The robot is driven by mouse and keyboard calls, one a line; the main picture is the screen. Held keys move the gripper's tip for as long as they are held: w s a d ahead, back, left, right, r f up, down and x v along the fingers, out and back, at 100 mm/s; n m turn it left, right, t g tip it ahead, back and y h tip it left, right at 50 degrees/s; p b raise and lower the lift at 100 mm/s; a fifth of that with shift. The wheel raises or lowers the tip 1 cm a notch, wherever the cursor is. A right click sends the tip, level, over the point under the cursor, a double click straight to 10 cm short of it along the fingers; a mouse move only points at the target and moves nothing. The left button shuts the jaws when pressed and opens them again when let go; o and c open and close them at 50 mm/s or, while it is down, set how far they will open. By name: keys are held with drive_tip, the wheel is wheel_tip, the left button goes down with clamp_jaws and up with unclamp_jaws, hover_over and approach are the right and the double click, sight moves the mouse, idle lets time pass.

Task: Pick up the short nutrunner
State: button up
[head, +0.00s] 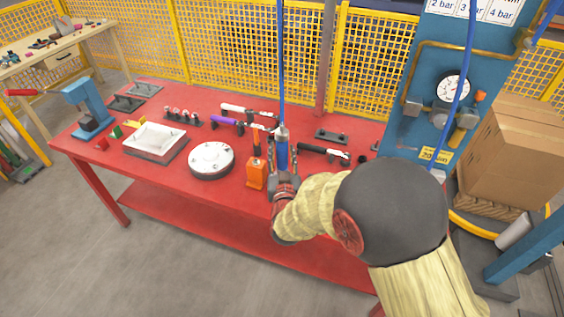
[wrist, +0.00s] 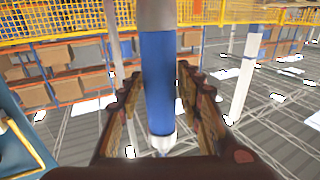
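A slim blue tool (head: 282,156) with a grey top hangs upright from a blue hose over the front of the red table. My gripper (head: 283,165) is at this tool, with one finger on each side. In the wrist view the blue barrel (wrist: 158,80) stands between the two fingers (wrist: 160,92), with narrow gaps on both sides; the gripper looks open. Other elongated tools lie on the table: a white and black one (head: 248,112), a purple one (head: 225,121) and a black and white one (head: 325,153). No label shows which is the short nutrunner.
An orange block (head: 256,174) with an upright tool stands close left of my gripper. A round white-topped part (head: 211,159) and a white tray (head: 155,140) sit farther left on the red table (head: 232,202). A blue gauge panel (head: 408,140) rises at the right.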

clamp_jaws()
idle(0.7)
drive_tip(key=shift+r, duration=0.2)
